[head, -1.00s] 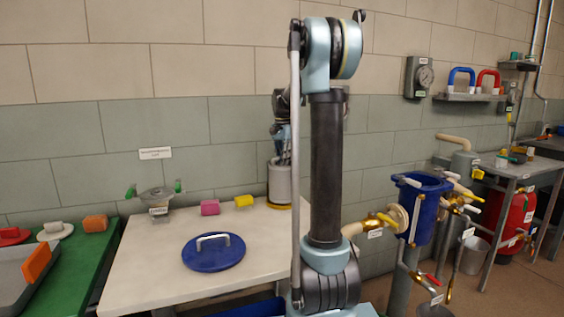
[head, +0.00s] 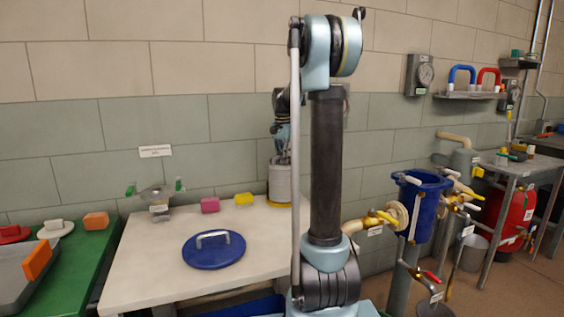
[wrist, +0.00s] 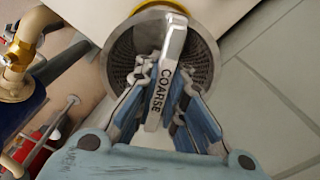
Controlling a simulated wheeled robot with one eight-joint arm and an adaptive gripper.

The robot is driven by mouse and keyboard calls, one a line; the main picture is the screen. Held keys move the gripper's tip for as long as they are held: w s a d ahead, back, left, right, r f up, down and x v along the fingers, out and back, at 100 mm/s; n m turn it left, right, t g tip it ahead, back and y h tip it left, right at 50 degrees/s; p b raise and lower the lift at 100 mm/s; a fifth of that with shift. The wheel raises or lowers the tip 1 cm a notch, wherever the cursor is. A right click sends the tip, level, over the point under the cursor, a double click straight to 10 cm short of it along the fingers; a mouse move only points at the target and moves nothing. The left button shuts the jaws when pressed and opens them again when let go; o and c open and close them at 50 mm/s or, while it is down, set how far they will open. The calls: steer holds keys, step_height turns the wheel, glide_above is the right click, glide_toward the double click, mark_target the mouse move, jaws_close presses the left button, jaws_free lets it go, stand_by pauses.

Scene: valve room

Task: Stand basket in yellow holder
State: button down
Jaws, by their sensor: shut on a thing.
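The basket is a grey perforated metal cylinder (head: 280,184) at the back right of the white table, just left of my arm's dark column. In the wrist view I look down into the basket (wrist: 204,62), under a flat handle marked COARSE. My gripper (wrist: 160,88) is shut on this handle. A yellow rim, the yellow holder (head: 279,204), shows at the basket's foot. In the wrist view part of the holder (wrist: 152,5) shows past the basket's far edge. The basket looks upright over the holder. I cannot tell whether it rests on the bottom.
A blue lid (head: 214,250) lies at the table's front. A pink block (head: 210,205), a yellow block (head: 244,199) and a labelled metal funnel-like piece (head: 157,198) stand along the back. A blue vessel (head: 422,200) with brass valves is to the right.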

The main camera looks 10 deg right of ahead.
steer(key=shift+f, duration=0.3)
stand_by(0.5)
stand_by(0.4)
steer(key=c, duration=1.2)
jaws_free()
steer(key=shift+r, duration=3.5)
